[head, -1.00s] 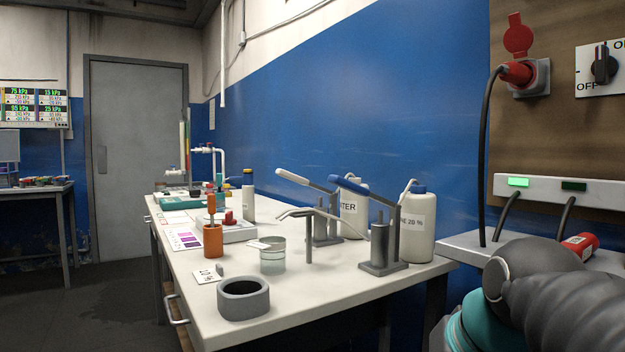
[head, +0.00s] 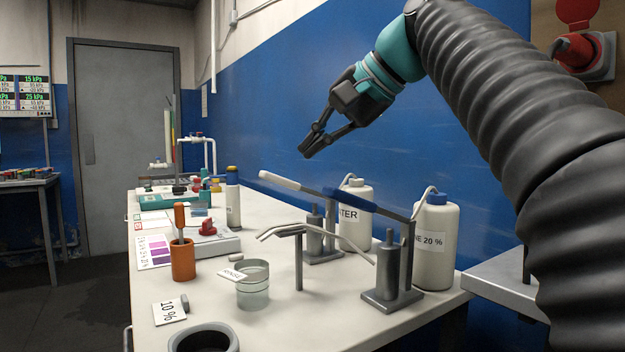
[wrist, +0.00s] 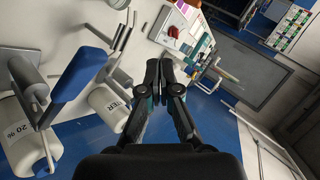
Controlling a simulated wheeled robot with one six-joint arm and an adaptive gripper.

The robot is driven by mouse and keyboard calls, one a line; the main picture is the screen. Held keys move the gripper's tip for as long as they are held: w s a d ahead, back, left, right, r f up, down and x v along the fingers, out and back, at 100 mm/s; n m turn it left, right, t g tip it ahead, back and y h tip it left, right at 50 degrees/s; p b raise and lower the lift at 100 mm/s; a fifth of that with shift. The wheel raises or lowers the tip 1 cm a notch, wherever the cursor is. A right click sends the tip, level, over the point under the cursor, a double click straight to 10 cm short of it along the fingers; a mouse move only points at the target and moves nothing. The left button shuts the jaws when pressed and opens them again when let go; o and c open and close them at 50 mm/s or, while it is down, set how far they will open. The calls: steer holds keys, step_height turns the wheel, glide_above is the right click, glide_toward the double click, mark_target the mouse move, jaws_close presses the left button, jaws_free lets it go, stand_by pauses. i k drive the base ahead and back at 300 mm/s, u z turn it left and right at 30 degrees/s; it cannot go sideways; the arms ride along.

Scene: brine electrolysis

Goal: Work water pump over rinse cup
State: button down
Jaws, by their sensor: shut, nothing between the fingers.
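The water pump (head: 313,236) stands at the back of the bench, beside the white bottle lettered "TER" (head: 355,219). Its white-tipped lever (head: 279,181) slopes up to the left. A second pump (head: 390,272) with a blue lever grip (head: 351,199) stands nearer, beside the 20 % bottle (head: 436,249). The clear rinse cup (head: 253,287) stands on the bench below the bent spout, with a "RINSE" label at its rim. My gripper (head: 308,153) is shut and empty, in the air above and behind the white lever tip. In the wrist view, my gripper (wrist: 159,66) has its fingers together.
A grey ring holder (head: 204,338) sits at the front edge, near a "10 %" card (head: 169,311). An orange cup (head: 183,260) with a tool stands left of the rinse cup. A red plug (head: 577,50) is on the right wall. Air above the bench's left part is clear.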

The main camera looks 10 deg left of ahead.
mark_target(264, 174)
steer(key=u, duration=0.05)
steer(key=i, duration=0.95)
